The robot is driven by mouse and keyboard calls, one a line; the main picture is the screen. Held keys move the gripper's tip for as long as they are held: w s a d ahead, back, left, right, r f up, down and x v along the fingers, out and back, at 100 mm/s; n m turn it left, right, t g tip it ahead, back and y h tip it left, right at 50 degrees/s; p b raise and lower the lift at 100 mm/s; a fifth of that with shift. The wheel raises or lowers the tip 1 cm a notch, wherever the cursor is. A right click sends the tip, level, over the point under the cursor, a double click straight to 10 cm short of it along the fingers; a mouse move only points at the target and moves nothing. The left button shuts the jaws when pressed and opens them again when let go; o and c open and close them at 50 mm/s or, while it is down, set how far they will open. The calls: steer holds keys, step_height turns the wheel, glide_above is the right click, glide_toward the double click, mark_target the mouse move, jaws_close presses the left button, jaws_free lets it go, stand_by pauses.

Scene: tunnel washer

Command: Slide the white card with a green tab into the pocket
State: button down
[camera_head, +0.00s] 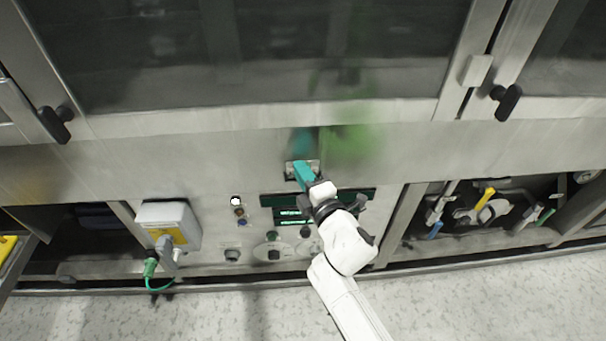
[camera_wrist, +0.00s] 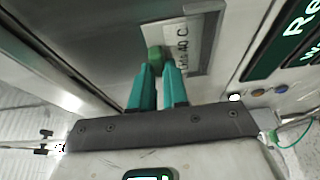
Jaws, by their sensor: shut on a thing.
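My gripper (camera_wrist: 157,72) has teal fingers shut on the green tab (camera_wrist: 155,55) of the white card (camera_wrist: 182,42). The card bears dark lettering that reads in part "40 C". In the head view my gripper (camera_head: 303,177) is up against the front of the steel machine, at a small pale holder that looks like the pocket (camera_head: 289,168). In the wrist view a pale metal edge of the pocket (camera_wrist: 208,42) lies around or beside the card. I cannot tell how far the card sits inside it. My fingers hide part of the tab and holder.
Dark green display panels (camera_head: 356,196) with knobs and buttons lie just below and right. A grey box (camera_head: 168,222) with a green cable juts out at left. Black door handles (camera_head: 507,101) stick out above. An open bay (camera_head: 480,210) with pipes is at right.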

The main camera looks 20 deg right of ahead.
steer(key=shift+f+b, duration=0.45)
steer(key=shift+b, duration=0.05)
stand_by(0.4)
stand_by(0.4)
steer(key=c, duration=1.1)
jaws_free()
steer(key=shift+o, duration=0.2)
steer(key=shift+f, duration=0.15)
steer(key=shift+s, duration=0.1)
steer(key=s+p, duration=0.1)
steer(key=s, duration=0.9)
steer(key=shift+s+d+r+p, duration=0.25)
steer(key=shift+s+d+p, duration=0.05)
steer(key=shift+d, duration=0.05)
